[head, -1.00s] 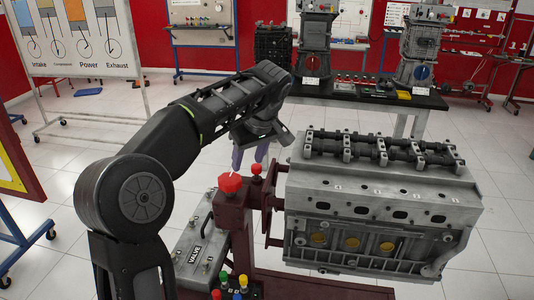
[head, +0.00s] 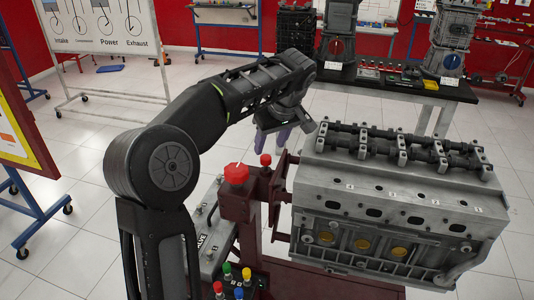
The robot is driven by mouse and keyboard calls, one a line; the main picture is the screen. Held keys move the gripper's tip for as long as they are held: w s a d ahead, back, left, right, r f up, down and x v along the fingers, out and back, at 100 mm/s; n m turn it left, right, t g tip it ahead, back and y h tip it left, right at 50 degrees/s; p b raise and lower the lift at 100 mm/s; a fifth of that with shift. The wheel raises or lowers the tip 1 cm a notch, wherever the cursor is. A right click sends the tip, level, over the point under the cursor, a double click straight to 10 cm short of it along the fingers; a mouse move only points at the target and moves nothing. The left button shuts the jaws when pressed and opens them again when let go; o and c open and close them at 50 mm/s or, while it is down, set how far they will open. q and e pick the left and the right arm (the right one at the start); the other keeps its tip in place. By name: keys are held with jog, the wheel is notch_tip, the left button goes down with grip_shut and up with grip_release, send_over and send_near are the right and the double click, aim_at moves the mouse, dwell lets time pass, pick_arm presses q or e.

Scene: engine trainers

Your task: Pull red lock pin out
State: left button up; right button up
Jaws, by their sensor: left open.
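A small red knob on a thin stem, which looks like the lock pin (head: 265,160), stands at the top of the dark red engine stand, left of the grey engine block (head: 395,195). A larger red knob (head: 236,173) sits on the stand's post just left of it. My left gripper (head: 273,138) is open, its purplish fingers pointing down. In the picture it shows just above and behind the small knob, apart from it. The arm and wrist partly hide the fingers. My right gripper is not in view.
The engine block with its camshafts fills the right side, close to my left gripper. A grey valve box (head: 207,215) and several coloured buttons (head: 232,283) are below. A black table (head: 400,85) with engine models stands behind.

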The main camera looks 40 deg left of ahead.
aim_at(266, 156)
pick_arm(q)
jog(key=p+x, duration=0.1)
jog(key=x, duration=0.4)
jog(key=shift+a+f, duration=0.1)
jog(key=shift+f, duration=0.05)
grip_shut()
dwell(0.4)
dwell(0.9)
